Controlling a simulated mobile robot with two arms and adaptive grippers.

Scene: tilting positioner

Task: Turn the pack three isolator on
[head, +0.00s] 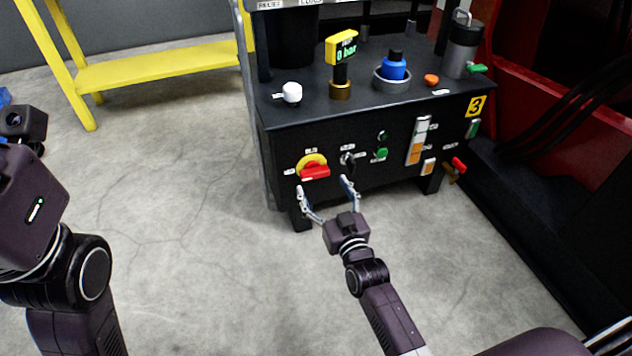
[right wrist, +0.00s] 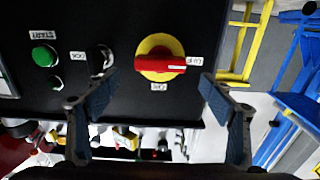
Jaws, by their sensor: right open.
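The isolator is a red handle on a round yellow plate (head: 309,160), on the front of the black unit (head: 275,145) bearing a yellow "3" plate (head: 476,106). In the right wrist view, the isolator (right wrist: 160,58) shows upside down. Its red handle lies level and points at the white label on the right of that view; another label sits below it. The lettering is too small to read surely. My right gripper (head: 322,186) is open and empty, just in front of the isolator; its fingers (right wrist: 156,97) stand apart, either side of it. My left arm shows, its fingers do not.
A black key-like switch (head: 348,160) and a green button (head: 381,154) sit right of the isolator. A yellow frame (head: 155,67) is at the back left. The floor before the unit is clear.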

